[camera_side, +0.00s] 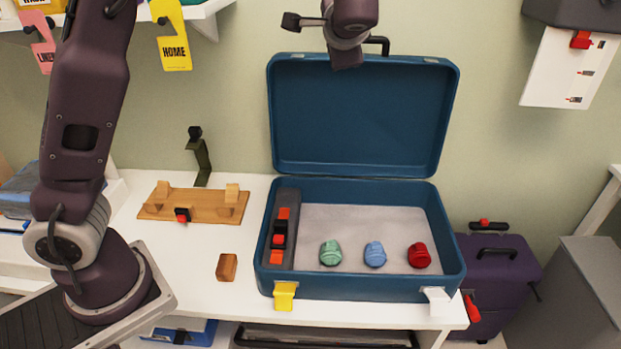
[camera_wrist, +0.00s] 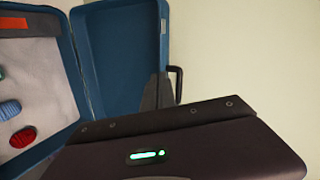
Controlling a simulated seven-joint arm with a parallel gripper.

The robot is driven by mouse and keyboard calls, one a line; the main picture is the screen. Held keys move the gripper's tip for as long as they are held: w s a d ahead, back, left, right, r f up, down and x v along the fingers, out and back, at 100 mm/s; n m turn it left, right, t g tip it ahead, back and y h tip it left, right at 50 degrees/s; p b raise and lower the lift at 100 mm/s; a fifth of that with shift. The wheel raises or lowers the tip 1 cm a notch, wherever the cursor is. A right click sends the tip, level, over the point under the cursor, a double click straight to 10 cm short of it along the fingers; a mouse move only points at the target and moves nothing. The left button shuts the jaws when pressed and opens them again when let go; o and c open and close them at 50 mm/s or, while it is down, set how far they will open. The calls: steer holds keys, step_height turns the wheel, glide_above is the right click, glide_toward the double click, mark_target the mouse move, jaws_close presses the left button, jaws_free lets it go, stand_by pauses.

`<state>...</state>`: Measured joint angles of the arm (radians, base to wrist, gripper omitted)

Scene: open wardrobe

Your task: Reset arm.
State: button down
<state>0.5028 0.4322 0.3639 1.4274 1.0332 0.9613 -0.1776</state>
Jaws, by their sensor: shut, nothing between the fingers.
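My gripper (camera_side: 347,61) is shut and empty, high in front of the raised lid of the blue suitcase (camera_side: 360,292) in the side view. It touches nothing. The dark gripper body with a green light fills the bottom of the wrist view; its fingertips are hard to make out there. The open suitcase also shows in the wrist view (camera_wrist: 108,60), at the left. Inside it lie a green rolled item (camera_side: 330,253), a blue one (camera_side: 375,254) and a red one (camera_side: 419,256).
A dark strip with orange parts (camera_side: 280,238) lies along the suitcase's left inside. A wooden rack (camera_side: 205,206) and a wooden block (camera_side: 227,267) are on the white table, left of the suitcase. A purple case (camera_side: 500,275) stands at right. Tags hang from a shelf at upper left.

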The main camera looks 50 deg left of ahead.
steer(key=s+f+n+g+h, duration=0.25)
steer(key=s+h, duration=0.25)
steer(key=s, duration=1.1)
steer(key=s+d+f+n+h, duration=0.1)
steer(key=s+d, duration=0.3)
steer(key=s, duration=0.6)
steer(key=s+d+f+n+h, duration=0.2)
steer(key=s+d+f+h, duration=0.1)
steer(key=s, duration=0.7)
steer(key=shift+s+d+f+h, duration=0.2)
steer(key=shift+d+f+h, duration=0.25)
steer(key=shift+d, duration=0.55)
